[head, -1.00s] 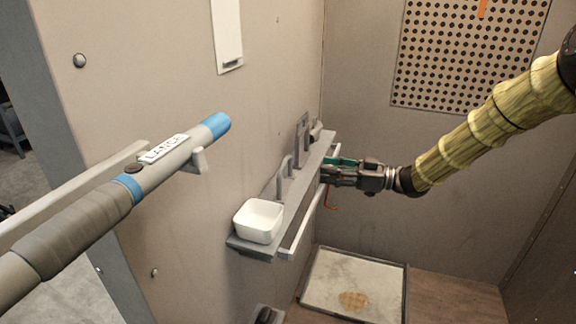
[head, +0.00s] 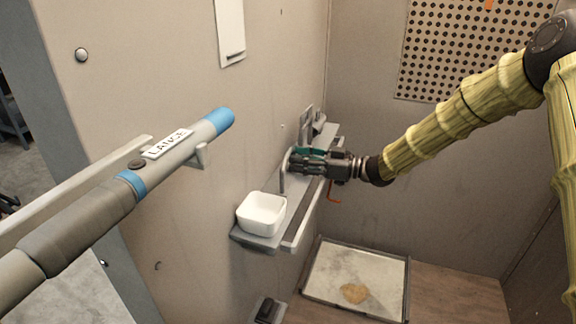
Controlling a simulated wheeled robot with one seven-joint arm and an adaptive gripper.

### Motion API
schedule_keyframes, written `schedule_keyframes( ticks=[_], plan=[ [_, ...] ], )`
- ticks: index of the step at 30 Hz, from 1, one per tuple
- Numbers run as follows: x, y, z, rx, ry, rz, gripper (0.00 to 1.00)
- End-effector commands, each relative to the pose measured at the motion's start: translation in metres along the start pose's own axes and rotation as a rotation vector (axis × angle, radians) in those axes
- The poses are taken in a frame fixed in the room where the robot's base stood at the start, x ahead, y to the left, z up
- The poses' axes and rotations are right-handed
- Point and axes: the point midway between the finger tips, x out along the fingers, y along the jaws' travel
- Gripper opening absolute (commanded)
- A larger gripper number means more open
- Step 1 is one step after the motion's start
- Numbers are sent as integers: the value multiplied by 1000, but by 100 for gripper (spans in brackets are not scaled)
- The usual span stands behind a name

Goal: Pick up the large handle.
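The large handle (head: 283,181) looks like a tall grey arch standing upright on the narrow wall shelf (head: 266,240), behind the white bin. Its upper part is partly hidden by my gripper. My gripper (head: 293,161) reaches in from the right above the shelf, with its fingertips at the upper part of the handle. The fingers, one with a teal pad, look spread apart. I cannot tell whether the handle stands between them or whether they touch it.
A white square bin (head: 262,213) sits on the shelf's near end. Grey fixtures (head: 306,128) stand at its far end, and a red hook (head: 334,199) hangs below. A lance (head: 150,180) crosses the left foreground. A framed floor tray (head: 357,278) lies below.

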Motion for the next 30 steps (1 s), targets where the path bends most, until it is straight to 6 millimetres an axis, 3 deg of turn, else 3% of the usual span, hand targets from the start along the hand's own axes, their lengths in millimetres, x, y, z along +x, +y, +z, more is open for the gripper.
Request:
schedule_keyframes(
  ticks=[3, 11, 17, 30],
  plan=[
    [12, 0, -2, -3, 1, -2, 38],
    [14, 0, -1, -2, 1, 0, 36],
    [14, 0, -1, -2, 1, -1, 0],
    [14, 0, -7, -3, 2, 0, 0]
  ],
)
